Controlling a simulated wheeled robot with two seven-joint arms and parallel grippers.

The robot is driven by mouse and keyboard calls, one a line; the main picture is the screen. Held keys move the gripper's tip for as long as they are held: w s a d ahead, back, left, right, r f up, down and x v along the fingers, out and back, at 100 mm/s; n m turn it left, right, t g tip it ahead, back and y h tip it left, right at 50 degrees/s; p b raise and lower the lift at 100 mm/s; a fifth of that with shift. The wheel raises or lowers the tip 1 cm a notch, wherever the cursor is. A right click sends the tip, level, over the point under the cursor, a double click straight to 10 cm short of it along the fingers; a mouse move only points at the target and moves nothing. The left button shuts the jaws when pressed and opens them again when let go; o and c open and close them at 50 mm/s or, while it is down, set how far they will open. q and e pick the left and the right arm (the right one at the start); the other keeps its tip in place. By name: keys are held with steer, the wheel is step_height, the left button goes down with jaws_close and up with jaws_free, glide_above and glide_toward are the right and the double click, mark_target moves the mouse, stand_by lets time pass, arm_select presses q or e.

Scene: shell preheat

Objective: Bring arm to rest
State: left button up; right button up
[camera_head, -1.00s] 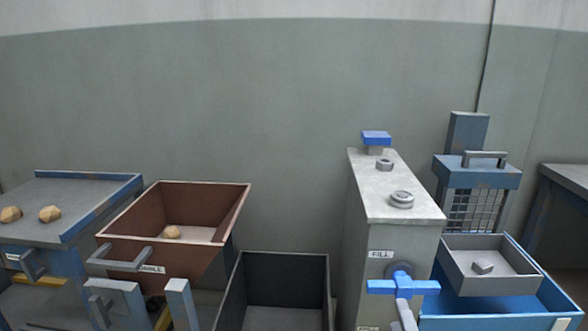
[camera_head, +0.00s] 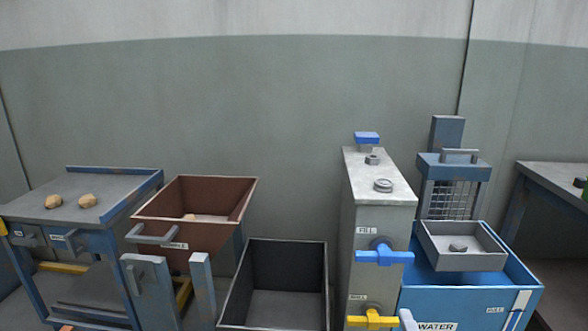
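Neither gripper shows clearly in the head view. A small pale grey piece (camera_head: 408,320) at the bottom edge, beside the yellow handle, may be part of my arm; too little of it shows to tell. The blue valve handle (camera_head: 384,256) lies level on the front of the grey cabinet (camera_head: 378,190), under a FILL label, with nothing on it. The yellow handle (camera_head: 372,320) below it is also level.
A blue water tank (camera_head: 512,300) with a grey tray (camera_head: 450,262) holding a stone stands right of the cabinet. An open dark bin (camera_head: 250,265), a brown hopper (camera_head: 200,240) and a blue-edged table (camera_head: 125,190) with two tan lumps stand left. Another table (camera_head: 560,180) is at right.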

arm_select(q)
steer(key=p, duration=0.2)
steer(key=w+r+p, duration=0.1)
steer(key=p, duration=0.1)
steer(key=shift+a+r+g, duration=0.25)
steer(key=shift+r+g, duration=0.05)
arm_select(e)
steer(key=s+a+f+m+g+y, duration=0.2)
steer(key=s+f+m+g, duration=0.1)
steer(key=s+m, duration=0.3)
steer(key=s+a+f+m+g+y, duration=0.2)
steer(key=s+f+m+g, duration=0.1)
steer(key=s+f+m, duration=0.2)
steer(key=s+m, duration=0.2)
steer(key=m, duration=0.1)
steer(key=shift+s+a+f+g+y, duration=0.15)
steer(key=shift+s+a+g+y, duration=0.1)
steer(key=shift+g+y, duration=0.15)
